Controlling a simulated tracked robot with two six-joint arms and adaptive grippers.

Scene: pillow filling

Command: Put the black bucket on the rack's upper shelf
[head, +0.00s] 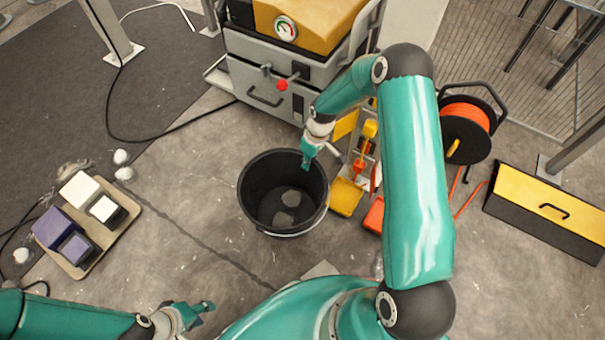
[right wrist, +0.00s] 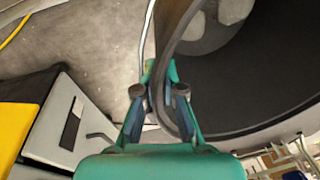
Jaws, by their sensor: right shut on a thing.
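The black bucket (head: 258,190) is in the middle of the head view, its open mouth up. Light patches show on its inner bottom. I cannot tell whether its base touches the floor. My right gripper (head: 307,162) is shut on its far right rim. In the right wrist view the bucket wall (right wrist: 235,85) passes between the fingers of the right gripper (right wrist: 160,95). My left gripper (head: 203,308) is low at the left, away from the bucket; its finger gap is unclear. I cannot clearly make out the rack or its upper shelf.
A grey machine with a yellow top (head: 265,75) stands behind the bucket. Yellow and orange items, a cable reel (head: 465,128) and a yellow-black toolbox (head: 545,210) are at the right. A tray (head: 128,210) with blocks lies left. Floor between tray and bucket is clear.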

